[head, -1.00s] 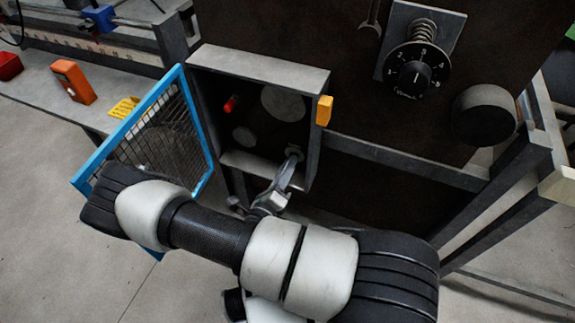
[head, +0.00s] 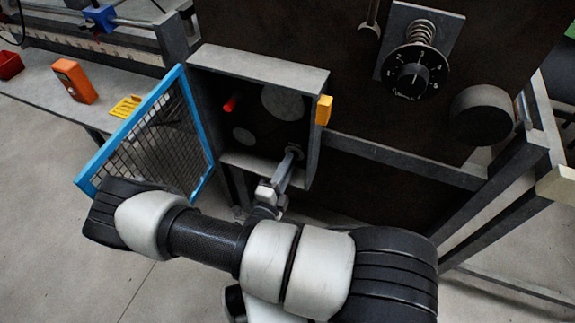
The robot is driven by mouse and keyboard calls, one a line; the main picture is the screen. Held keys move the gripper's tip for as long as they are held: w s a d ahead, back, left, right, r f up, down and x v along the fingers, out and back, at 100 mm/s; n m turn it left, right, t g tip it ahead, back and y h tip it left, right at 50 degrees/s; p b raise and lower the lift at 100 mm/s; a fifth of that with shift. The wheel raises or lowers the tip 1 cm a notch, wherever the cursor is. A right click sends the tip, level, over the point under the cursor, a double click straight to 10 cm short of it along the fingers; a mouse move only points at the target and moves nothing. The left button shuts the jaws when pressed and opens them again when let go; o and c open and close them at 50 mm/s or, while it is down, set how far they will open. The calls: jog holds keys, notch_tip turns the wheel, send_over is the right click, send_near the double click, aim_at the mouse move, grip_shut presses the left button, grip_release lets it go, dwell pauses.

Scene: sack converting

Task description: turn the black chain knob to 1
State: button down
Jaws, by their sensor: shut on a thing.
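The black numbered knob (head: 414,77) sits at the upper right on a grey plate, with a coil behind it. A white mark stands near upright on its face; the digits are too small to read surely. My gripper (head: 293,154) is well away from this knob, down and to the left. It reaches into the lower right of the open grey box (head: 258,66) and is shut on a small part there. That part is mostly hidden by the fingers, so I cannot tell what it is.
A blue-framed mesh door (head: 150,140) stands open left of the box. Inside are a red peg (head: 232,103) and grey discs (head: 283,102). A yellow block (head: 324,110) is on the box's right edge.

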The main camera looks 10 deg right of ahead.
dwell(0.3)
jog(key=c, duration=1.5)
grip_release()
jog(key=shift+c, duration=0.2)
jog(key=p+v, duration=0.1)
jog(key=v, duration=1.6)
jog(key=shift+s, duration=0.25)
jog(key=shift+a, duration=0.1)
